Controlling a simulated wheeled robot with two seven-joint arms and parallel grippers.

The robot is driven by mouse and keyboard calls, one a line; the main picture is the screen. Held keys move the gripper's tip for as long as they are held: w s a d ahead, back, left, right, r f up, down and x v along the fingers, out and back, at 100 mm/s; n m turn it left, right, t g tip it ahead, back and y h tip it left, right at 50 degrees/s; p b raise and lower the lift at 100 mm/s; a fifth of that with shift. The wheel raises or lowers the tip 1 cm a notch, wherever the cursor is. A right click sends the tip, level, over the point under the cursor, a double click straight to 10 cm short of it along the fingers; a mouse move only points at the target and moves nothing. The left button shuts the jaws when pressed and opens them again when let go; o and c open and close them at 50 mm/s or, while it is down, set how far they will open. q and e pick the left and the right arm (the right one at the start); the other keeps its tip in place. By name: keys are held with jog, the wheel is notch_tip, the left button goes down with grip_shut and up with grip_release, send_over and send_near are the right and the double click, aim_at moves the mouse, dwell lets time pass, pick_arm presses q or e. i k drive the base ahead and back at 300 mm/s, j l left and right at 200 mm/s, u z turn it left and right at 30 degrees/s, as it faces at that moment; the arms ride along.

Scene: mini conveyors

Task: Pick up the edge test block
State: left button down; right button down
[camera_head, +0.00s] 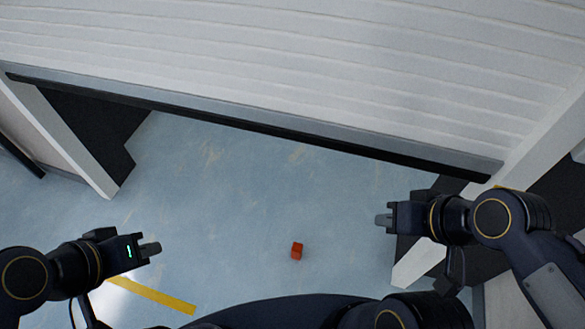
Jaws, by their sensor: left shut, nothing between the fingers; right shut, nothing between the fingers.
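A small red-orange block (297,250) lies on the blue-grey floor, a little right of the middle and low in the head view. I take it to be the edge test block. My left gripper (150,250) is shut and empty, well to the left of the block. My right gripper (383,220) is shut and empty, to the right of the block and a little higher in the picture. Neither gripper touches the block.
A white ribbed surface (300,60) with a dark lower edge spans the top. White legs stand at the left (65,140) and the right (418,262), beside dark panels. A yellow stripe (152,293) marks the floor. The floor around the block is clear.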

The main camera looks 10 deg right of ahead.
aim_at(297, 247)
jog(key=k+z, duration=0.3)
jog(key=k, duration=0.4)
jog(key=j+z, duration=0.2)
jog(key=z, duration=0.4)
jog(key=i+j+z, duration=0.2)
jog(key=j, duration=0.45)
jog(key=i+j+z, duration=0.1)
jog(key=j+z, duration=0.15)
jog(key=j, duration=0.45)
jog(key=j+z, duration=0.2)
jog(key=j, duration=0.45)
jog(key=i+j, duration=0.15)
jog(key=j, duration=0.25)
jog(key=i+j, duration=0.1)
jog(key=j, duration=0.25)
jog(key=i+j, duration=0.15)
jog(key=j, duration=0.25)
jog(key=i+j, duration=0.15)
jog(key=j, duration=0.25)
